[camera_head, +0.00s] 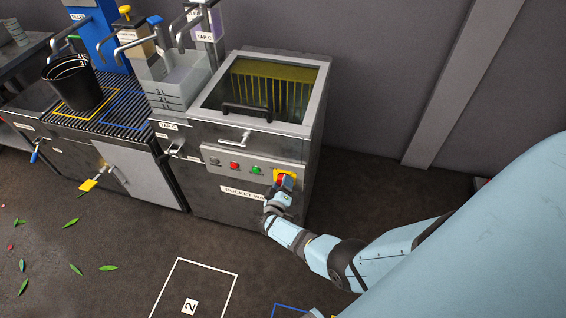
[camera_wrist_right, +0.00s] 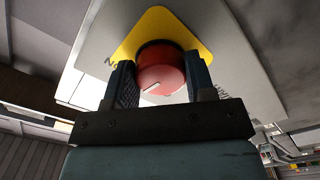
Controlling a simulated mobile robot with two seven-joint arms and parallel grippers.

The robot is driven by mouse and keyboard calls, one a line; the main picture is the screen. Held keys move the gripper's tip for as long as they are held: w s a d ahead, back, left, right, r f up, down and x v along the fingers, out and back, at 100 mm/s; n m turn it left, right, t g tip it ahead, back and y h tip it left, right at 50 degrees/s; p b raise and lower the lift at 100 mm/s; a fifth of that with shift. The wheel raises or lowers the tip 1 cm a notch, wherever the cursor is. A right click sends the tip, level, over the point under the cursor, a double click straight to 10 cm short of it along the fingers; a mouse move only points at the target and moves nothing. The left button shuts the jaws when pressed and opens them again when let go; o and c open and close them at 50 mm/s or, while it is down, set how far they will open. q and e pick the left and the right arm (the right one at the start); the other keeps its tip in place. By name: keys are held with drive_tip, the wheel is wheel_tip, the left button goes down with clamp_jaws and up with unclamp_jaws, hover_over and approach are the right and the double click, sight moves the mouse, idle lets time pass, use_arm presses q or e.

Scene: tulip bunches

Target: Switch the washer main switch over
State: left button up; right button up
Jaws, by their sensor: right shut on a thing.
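The bucket washer (camera_head: 238,202) stands against the back wall. Its main switch is a red rotary knob (camera_wrist_right: 163,68) on a yellow plate (camera_wrist_right: 152,22), at the right end of the front panel; the plate also shows in the head view (camera_head: 291,173). A white mark on the knob points toward the lower left in the right wrist view. My right gripper (camera_wrist_right: 160,88) is shut on the knob, with one finger on each side; in the head view it is at the panel (camera_head: 281,186). My left gripper is not in view.
A red button (camera_head: 234,166) and a green button (camera_head: 256,170) sit left of the switch. A washer handle (camera_head: 234,138) juts out above the panel. A black bucket (camera_head: 72,84) stands on the grated counter. Leaves and marked outlines lie on the floor.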

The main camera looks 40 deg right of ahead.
drive_tip(key=shift+w+d+r+n+p, duration=0.15)
drive_tip(key=shift+n+p, duration=0.35)
drive_tip(key=shift+n, duration=1.95)
drive_tip(key=shift+s+a+r+n+p, duration=0.1)
drive_tip(key=shift+n+p, duration=0.35)
drive_tip(key=shift+n, duration=2)
drive_tip(key=shift+d, duration=0.1)
drive_tip(key=o, duration=0.9)
drive_tip(key=shift+o, duration=0.2)
drive_tip(key=shift+f, duration=0.1)
